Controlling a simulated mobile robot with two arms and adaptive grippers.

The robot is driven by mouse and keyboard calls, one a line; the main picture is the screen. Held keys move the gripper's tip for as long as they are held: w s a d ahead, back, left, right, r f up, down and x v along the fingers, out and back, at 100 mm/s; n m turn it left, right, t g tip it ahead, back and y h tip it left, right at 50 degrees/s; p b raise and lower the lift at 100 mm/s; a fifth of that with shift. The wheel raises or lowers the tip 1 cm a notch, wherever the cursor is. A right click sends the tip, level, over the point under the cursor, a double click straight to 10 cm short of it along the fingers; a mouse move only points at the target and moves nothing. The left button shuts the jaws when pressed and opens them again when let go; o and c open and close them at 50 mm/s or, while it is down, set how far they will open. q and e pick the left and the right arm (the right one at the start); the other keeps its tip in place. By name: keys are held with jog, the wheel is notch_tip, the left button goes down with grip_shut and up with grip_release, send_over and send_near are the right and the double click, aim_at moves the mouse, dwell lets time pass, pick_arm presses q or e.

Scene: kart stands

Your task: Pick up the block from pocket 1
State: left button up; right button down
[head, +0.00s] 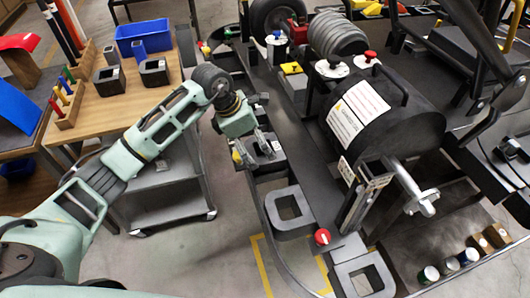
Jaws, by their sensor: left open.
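My left gripper (258,146) reaches in from the left over the near side of the dark kart. It points down, with its fingers apart, over a dark holder (271,163). I cannot tell whether a block stands between or below the fingers. Farther along the kart's near side is a grey square pocket (271,209) with an open middle. A second square pocket (343,272) sits at the bottom, also with an open middle. No pocket number is readable. My right gripper is not in view.
A wooden table (100,108) at left holds a blue bin (143,32), dark open boxes and a rack of coloured pegs. A grey cart (165,205) stands below it. Several cans stand lower right.

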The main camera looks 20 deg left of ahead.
pick_arm(q)
jog(key=shift+w+d+f+p, duration=0.2)
jog(key=shift+d+f+p, duration=0.1)
jog(key=shift+d+f, duration=0.2)
jog(key=x, duration=0.3)
jog(key=shift+w+r+p, duration=0.1)
jog(key=shift+w+p, duration=0.05)
jog(key=shift+p, duration=0.2)
jog(key=shift+w+f, duration=0.1)
jog(key=shift+f, duration=0.3)
jog(key=c, duration=1.5)
jog(key=shift+w+r, duration=0.1)
jog(key=c, duration=0.4)
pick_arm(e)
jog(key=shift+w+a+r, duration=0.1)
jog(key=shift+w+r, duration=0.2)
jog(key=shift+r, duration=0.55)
